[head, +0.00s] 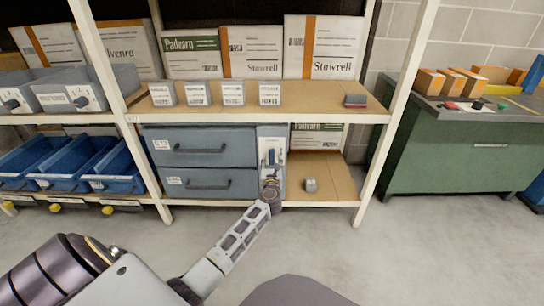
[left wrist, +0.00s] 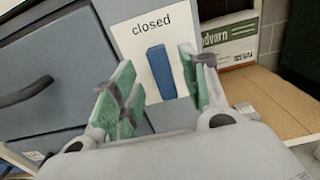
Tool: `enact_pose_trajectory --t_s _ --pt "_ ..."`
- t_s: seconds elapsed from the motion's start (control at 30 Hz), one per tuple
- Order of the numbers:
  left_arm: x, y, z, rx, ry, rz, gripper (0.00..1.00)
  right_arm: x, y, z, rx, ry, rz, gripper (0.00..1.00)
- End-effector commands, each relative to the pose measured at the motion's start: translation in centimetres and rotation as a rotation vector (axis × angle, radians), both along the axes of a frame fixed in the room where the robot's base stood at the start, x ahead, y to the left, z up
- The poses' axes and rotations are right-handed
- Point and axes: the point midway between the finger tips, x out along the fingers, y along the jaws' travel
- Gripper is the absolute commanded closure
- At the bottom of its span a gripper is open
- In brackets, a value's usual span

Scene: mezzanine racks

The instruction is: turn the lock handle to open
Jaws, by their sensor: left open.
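The lock handle (left wrist: 161,72) is a blue bar on a white plate marked "closed" (left wrist: 153,29). It stands nearly upright, and the handle also shows in the head view (head: 271,156) on the narrow panel right of two grey-blue drawers. My left gripper (left wrist: 155,85) is open, its green-padded fingers spread on either side of the handle in the picture. I cannot tell whether the fingers touch it. In the head view my left gripper (head: 271,180) is just below the handle, in front of the panel. My right gripper is not in view.
The upper drawer (head: 215,146) and lower drawer (head: 200,184) have dark pull handles. A small grey object (head: 311,185) lies on the wooden shelf (head: 335,180) to the right. Blue bins (head: 75,160) are left, a green cabinet (head: 450,158) right. The floor between is clear.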

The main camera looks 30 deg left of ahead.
Motion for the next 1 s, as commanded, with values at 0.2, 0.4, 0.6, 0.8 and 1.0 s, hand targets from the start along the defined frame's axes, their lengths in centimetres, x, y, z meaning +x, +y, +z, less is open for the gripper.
enact_pose_trajectory --t_s 0.2,0.4,0.6,0.8,1.0 --pt "1.7 1.0 -0.1 0.001 0.000 0.000 0.55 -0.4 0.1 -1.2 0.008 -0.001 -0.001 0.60" --pt "3.1 1.9 0.0 0.002 -0.001 0.000 0.55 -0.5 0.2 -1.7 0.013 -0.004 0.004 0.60" --pt "4.3 2.6 -0.1 0.000 0.000 0.000 0.55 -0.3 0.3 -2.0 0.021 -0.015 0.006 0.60" --pt "4.9 3.1 0.0 0.001 -0.001 0.001 0.55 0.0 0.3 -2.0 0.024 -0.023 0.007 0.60" --pt "5.0 3.1 0.0 0.000 0.000 0.001 0.55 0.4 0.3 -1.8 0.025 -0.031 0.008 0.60"
